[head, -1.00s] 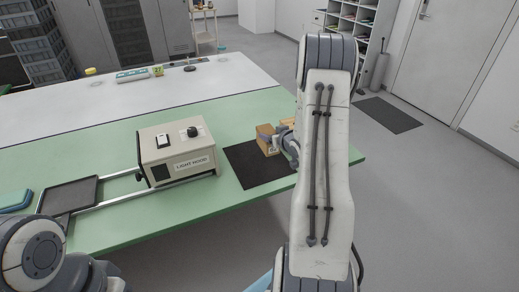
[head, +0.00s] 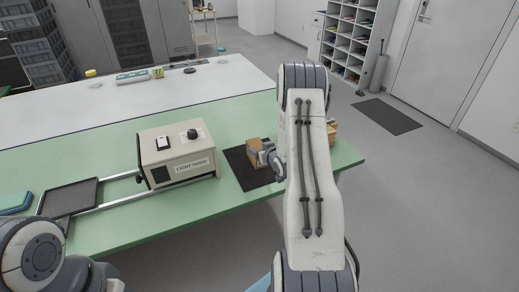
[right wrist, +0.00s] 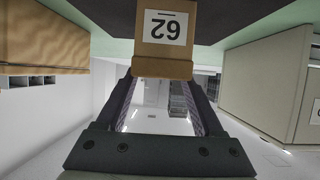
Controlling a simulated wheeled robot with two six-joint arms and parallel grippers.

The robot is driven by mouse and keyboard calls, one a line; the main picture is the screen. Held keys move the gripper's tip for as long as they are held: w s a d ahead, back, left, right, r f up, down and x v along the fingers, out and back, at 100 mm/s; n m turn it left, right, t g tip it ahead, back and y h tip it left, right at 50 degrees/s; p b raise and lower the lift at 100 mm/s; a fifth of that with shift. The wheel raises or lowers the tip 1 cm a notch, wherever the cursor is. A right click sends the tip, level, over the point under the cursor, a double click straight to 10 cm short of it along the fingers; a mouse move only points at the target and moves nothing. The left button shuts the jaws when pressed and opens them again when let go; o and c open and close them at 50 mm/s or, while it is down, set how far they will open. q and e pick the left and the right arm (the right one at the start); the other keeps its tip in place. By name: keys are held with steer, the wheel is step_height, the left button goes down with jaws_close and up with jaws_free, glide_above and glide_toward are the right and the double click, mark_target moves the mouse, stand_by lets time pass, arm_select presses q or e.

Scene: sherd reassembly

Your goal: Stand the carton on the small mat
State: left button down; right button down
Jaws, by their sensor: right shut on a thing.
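The carton (head: 256,147) is a small brown box over the far part of the dark small mat (head: 243,171). My right gripper (head: 267,157) is shut on it from the right front side. In the right wrist view, which is upside down, the carton (right wrist: 164,38) shows between the fingers with a white label reading 62. It looks upright. Its base is cut off there, so I cannot tell if it touches the mat. The mat's dark surface also shows in the right wrist view (right wrist: 235,20). My left gripper is out of view.
The beige light hood (head: 176,153) stands left of the mat. Another brown box (head: 332,131) stands to the right, partly behind my right arm. A dark tray (head: 70,197) on rails lies at left. Green table (head: 130,232) is clear in front of the hood.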

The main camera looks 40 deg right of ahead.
jaws_free()
steer(key=shift+f, duration=0.1)
steer(key=shift+s+r, duration=0.15)
steer(key=shift+r, duration=0.1)
steer(key=v, duration=1.2)
steer(key=a+r+n+g+y, duration=0.2)
steer(key=a+n+g, duration=0.1)
steer(key=a, duration=1)
steer(key=a+r+n+g+y, duration=0.2)
steer(key=a+r+g, duration=0.1)
steer(key=a, duration=1)
steer(key=s+a+r+n+g, duration=0.2)
steer(key=s+a, duration=0.5)
steer(key=s, duration=0.5)
steer(key=s+a+r+n+g, duration=0.3)
steer(key=s+a, duration=0.4)
steer(key=s, duration=0.5)
steer(key=shift+g, duration=0.7)
